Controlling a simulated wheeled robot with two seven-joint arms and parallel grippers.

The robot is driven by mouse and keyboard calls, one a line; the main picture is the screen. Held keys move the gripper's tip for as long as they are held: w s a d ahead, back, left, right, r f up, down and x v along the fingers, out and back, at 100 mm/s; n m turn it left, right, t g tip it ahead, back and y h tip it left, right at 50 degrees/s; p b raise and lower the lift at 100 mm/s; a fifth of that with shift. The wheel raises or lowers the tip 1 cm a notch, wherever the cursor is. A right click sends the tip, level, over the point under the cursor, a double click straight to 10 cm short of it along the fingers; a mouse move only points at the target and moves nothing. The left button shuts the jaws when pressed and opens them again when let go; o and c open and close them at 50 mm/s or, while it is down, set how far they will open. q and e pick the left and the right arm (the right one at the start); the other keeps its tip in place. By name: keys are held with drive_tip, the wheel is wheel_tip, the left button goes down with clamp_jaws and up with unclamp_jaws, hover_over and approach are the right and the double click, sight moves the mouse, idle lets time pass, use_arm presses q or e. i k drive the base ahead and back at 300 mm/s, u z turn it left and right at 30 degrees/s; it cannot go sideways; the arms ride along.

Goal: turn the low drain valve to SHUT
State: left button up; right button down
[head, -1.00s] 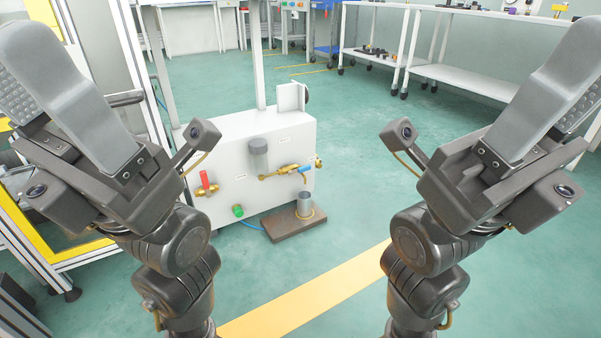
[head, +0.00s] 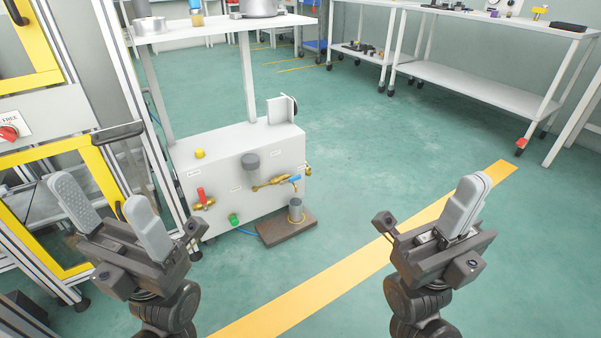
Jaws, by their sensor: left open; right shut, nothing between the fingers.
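A low white cabinet (head: 228,182) on the floor carries several valves on its front. A brass fitting (head: 268,184) with a blue lever (head: 295,178) is at its right, above a metal cup (head: 296,208) on a brown plate (head: 284,229). A brass valve with a red handle (head: 201,194) sits at the left, and a green knob (head: 234,219) sits low on the front. I cannot read the labels or tell which position is SHUT. My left gripper (head: 98,192) is open and empty, left of the cabinet. My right gripper (head: 476,182) is shut and empty, well right of it.
A yellow-framed enclosure (head: 92,152) with a door handle stands close on the left. A white shelf top (head: 220,24) rises above the cabinet. White benches (head: 480,75) stand at the back right. The green floor right of the cabinet is clear, with a yellow stripe (head: 310,290).

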sight(298, 177)
drive_tip(key=u, duration=0.25)
drive_tip(key=i, duration=0.85)
drive_tip(key=u, duration=0.8)
